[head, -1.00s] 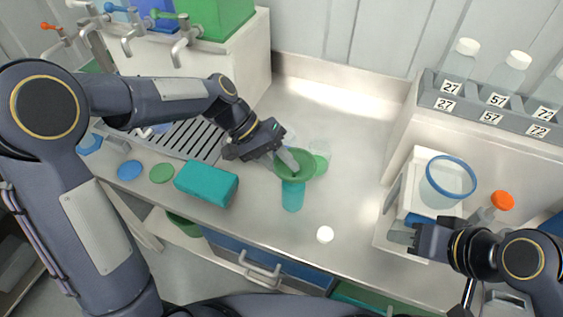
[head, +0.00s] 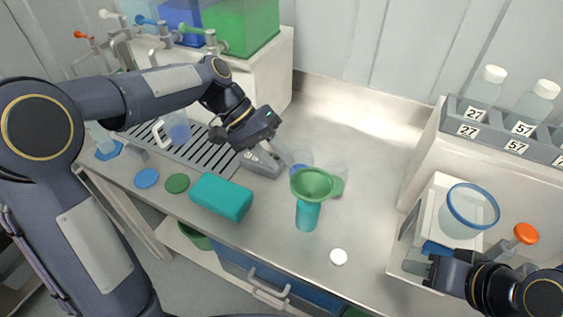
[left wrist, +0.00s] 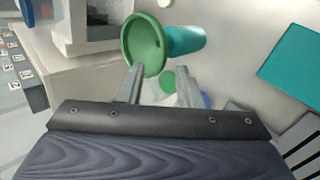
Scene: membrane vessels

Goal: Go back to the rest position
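My left gripper (head: 273,157) is open and empty above the counter, left of the green funnel (head: 312,183). Its two spread fingers (left wrist: 158,86) show in the left wrist view, with nothing held between them. The funnel sits on the mouth of an upright teal vessel (head: 307,214), apart from the fingers. The funnel (left wrist: 144,45) and the vessel (left wrist: 186,40) also show in the left wrist view. My right gripper (head: 420,263) is low at the right, at the front of a white tray (head: 408,238); its finger gap is unclear.
A teal block (head: 221,196), a blue disc (head: 146,178), a green disc (head: 177,183) and a white cap (head: 338,257) lie on the counter. Clear cups stand behind the funnel. A blue-rimmed beaker (head: 472,211) is in the tray. Taps and tanks stand back left; numbered bottles (head: 484,87) back right.

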